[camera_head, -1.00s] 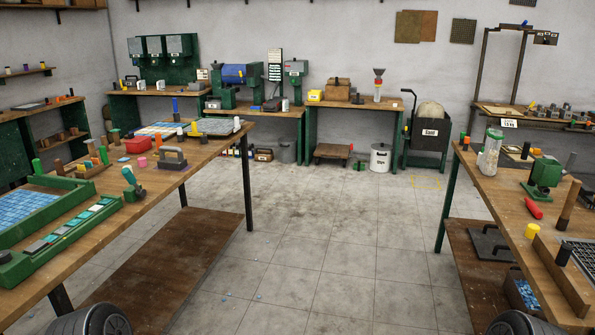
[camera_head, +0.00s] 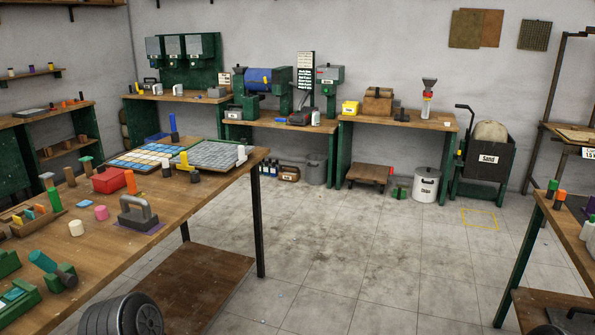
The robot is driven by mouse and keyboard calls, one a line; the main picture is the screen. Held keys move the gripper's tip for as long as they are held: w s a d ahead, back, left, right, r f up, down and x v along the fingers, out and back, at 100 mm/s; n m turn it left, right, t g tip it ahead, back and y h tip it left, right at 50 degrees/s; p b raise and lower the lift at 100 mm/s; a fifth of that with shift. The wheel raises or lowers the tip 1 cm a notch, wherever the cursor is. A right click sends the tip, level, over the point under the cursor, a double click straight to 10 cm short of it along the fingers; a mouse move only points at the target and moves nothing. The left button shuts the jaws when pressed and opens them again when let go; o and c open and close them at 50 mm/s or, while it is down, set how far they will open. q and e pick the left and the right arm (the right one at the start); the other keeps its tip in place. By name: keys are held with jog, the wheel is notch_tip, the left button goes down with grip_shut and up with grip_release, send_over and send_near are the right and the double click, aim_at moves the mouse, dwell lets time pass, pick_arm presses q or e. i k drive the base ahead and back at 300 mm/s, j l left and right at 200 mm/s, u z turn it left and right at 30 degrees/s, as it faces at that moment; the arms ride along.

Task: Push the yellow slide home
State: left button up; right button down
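A yellow L-shaped piece (camera_head: 184,161) stands at the far end of the left workbench, at the left edge of a grey gridded tray (camera_head: 215,154). It may be the yellow slide; at this size I cannot tell what it runs in or how far in it sits. A blue upright piece (camera_head: 172,127) stands behind it and a white one (camera_head: 241,154) is at the tray's right side. Neither of my grippers is in view.
The left workbench (camera_head: 150,215) carries a red box (camera_head: 108,180), a grey-handled tool (camera_head: 137,212) and loose pegs. A second bench (camera_head: 565,225) stands at right. Open tiled floor (camera_head: 360,250) lies between, up to back-wall benches and a sand bin (camera_head: 488,160).

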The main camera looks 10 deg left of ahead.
aim_at(185, 165)
jog(key=i+l+u, duration=0.1)
jog(key=i+u, duration=0.3)
jog(key=i+l+u, duration=0.15)
jog(key=u, duration=0.25)
jog(key=i+l+u, duration=0.6)
jog(key=u, duration=0.25)
jog(key=i+l+u, duration=0.15)
jog(key=l+u, duration=0.25)
jog(key=l, duration=0.15)
jog(key=i+l+u, duration=0.1)
jog(key=l+u, duration=0.2)
jog(key=l, duration=0.2)
jog(key=l+u, duration=0.25)
jog(key=l, duration=0.25)
jog(key=i, duration=0.05)
